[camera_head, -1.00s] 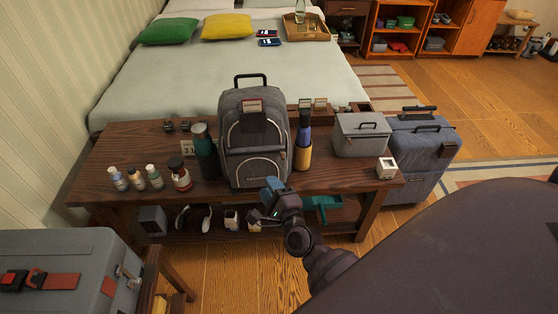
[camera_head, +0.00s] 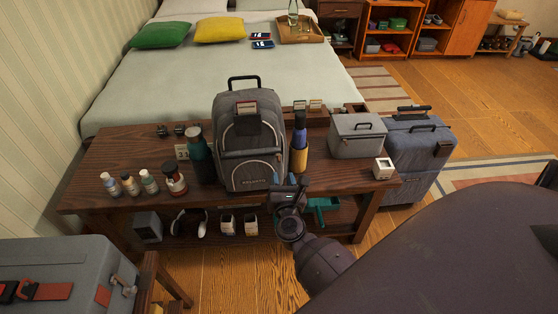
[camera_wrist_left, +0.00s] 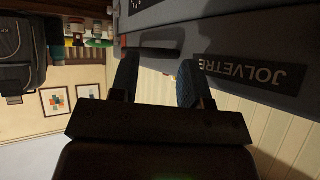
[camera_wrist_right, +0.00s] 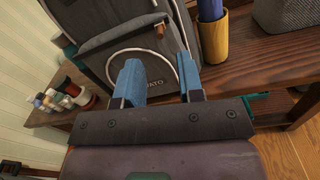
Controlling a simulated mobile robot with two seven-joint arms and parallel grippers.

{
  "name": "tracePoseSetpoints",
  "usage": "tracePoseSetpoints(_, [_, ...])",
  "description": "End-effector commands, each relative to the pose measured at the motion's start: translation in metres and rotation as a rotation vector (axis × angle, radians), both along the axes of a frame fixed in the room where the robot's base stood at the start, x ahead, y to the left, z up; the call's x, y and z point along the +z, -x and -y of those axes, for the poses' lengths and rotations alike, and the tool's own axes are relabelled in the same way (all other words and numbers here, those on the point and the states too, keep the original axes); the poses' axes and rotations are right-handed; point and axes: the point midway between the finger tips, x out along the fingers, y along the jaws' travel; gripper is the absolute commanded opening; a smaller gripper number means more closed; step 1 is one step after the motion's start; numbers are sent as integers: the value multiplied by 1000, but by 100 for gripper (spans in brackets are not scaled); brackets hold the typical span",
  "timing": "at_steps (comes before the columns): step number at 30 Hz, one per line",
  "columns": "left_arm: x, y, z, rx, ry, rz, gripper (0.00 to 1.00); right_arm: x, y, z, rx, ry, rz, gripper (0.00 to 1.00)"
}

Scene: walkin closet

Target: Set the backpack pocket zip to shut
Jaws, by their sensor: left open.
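The grey backpack (camera_head: 235,170) stands upright on the dark wooden bench, front towards me. Its front pocket (camera_head: 250,168) has a pale curved edge. In the right wrist view the pocket (camera_wrist_right: 135,58) lies just beyond my fingers, and a small brown tab (camera_wrist_right: 160,31), perhaps the zip pull, shows above them. How far the zip is closed is unclear. My right gripper (camera_head: 291,187) is at the backpack's lower right; its blue fingers (camera_wrist_right: 158,72) are apart with nothing between them. My left gripper (camera_wrist_left: 157,75) is open and empty, near a grey case (camera_wrist_left: 240,35), outside the head view.
The bench (camera_head: 110,160) also holds several small bottles, a dark flask (camera_head: 199,155), a blue-and-yellow bottle (camera_head: 299,145) close right of the backpack, a grey box (camera_head: 356,139) and a white cube (camera_head: 383,168). A blue suitcase (camera_head: 418,165) stands at right. The bed is behind.

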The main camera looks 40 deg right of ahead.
Motion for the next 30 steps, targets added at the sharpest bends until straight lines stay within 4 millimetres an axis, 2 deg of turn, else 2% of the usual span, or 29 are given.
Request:
tracePoseSetpoints(6, [0, -1, 2, 6, 7, 0, 43, 0, -35, 20, 2, 4, 1, 35])
tracePoseSetpoints(12, [-2, 0, 2, 6, 7, -2, 43, 0, -56, 32, 1, 3, 0, 35])
tracePoseSetpoints(18, [-3, 1, 1, 1, 2, -4, 43, 0, -66, 38, 1, 2, -1, 35])
tracePoseSetpoints(26, [-3, 1, -1, -6, -6, -5, 43, 0, -66, 38, 0, 2, -1, 35])
tracePoseSetpoints(27, [-3, 1, -2, -6, -6, -5, 43, 0, -66, 38, 0, 2, -1, 33])
tracePoseSetpoints(30, [-3, 1, -2, -6, -6, -5, 43, 0, -66, 38, 1, 2, -1, 18])
